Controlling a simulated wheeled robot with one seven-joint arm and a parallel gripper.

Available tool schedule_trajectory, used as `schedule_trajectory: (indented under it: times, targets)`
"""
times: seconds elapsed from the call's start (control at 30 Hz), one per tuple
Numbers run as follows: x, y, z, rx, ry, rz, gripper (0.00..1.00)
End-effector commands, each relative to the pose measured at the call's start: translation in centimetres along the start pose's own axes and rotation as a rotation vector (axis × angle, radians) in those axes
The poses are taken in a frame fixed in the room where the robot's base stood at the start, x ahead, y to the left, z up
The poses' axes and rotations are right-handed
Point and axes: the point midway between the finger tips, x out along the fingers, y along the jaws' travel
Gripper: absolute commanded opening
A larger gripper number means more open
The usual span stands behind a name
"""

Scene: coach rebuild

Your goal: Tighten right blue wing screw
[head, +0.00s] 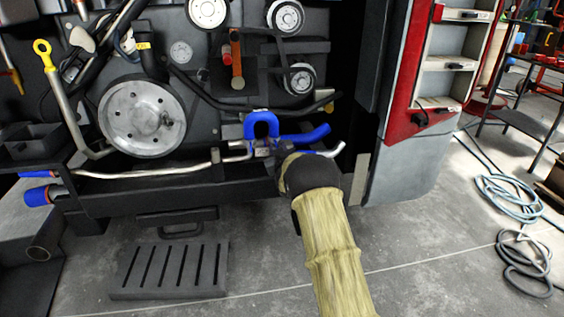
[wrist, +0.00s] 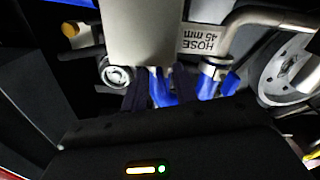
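Blue parts sit at the lower edge of the engine bay in the head view: an upright U-shaped piece (head: 261,122) and a blue hose (head: 306,137) to its right. My gripper (head: 272,152) reaches up to them from below, its tips partly hidden by my wrist. In the wrist view the dark fingers (wrist: 158,92) point at the pipework, with a blue part (wrist: 160,86) showing between them. I cannot tell whether they touch it. Another blue piece (wrist: 209,86) lies just to the right. I cannot single out the right wing screw's shape.
A metal pipe (wrist: 245,18) and a label reading HOSE 45 mm (wrist: 198,41) are close to the fingers. A round fitting (wrist: 118,76) is at their left. A large pulley (head: 142,117) is to the left. The red-framed cabinet (head: 405,90) stands right; coiled hoses (head: 512,195) lie on the floor.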

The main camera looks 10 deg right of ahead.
Motion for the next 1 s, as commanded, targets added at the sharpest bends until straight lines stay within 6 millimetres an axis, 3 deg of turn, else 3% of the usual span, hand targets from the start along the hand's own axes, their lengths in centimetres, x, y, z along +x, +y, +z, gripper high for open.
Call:
schedule_trajectory:
  times: [0.37,1.0]
  targets:
    - [-3.9,0.0,-0.1,0.000,-0.003,-0.001,0.29]
    - [-13.2,0.0,0.0,0.000,-0.005,-0.001,0.29]
